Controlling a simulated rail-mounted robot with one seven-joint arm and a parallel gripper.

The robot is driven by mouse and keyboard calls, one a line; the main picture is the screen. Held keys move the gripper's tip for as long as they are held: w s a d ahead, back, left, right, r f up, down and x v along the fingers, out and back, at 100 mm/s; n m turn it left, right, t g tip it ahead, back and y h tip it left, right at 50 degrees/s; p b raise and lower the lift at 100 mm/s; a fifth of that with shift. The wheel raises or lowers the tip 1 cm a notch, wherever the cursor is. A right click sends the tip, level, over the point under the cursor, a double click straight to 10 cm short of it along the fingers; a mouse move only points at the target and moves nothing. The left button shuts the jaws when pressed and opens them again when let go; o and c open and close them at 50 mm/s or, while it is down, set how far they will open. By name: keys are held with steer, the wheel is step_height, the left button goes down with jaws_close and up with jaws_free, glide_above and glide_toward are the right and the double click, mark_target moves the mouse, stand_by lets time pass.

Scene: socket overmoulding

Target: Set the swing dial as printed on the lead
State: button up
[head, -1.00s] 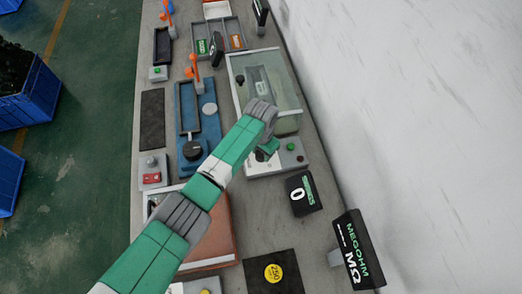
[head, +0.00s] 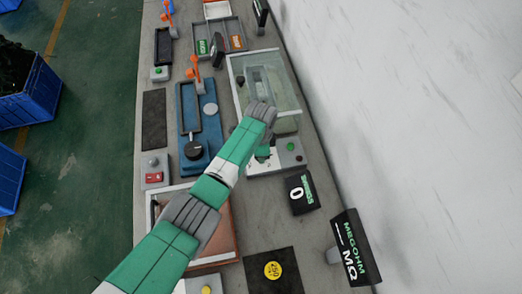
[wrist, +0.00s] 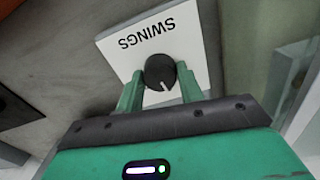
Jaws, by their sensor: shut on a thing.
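The swing dial (wrist: 160,70) is a round black knob with a white pointer line. It sits on a white plate (wrist: 203,58) marked SWINGS, which reads upside down in the wrist view. The pointer line faces down and slightly right, toward my gripper's body. My gripper (wrist: 160,76) is shut on the dial, one green finger on each side. In the head view my gripper (head: 263,153) is at the white control panel, and my arm hides the dial there. The SWINGS display (head: 300,192) reads 0. I cannot make out print on any lead.
A clear-covered machine (head: 265,85) stands just beyond my gripper. A green button (head: 291,146) is right of it. A blue fixture (head: 199,125) lies to the left. The MEGOHM display (head: 352,250) and a black mat with a yellow disc (head: 273,270) are nearer.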

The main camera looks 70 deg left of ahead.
steer(key=shift+m, duration=0.5)
stand_by(0.3)
steer(key=o, duration=1)
step_height(320, 180, up, 8)
steer(key=shift+f+p, duration=0.1)
steer(key=shift+p, duration=1.1)
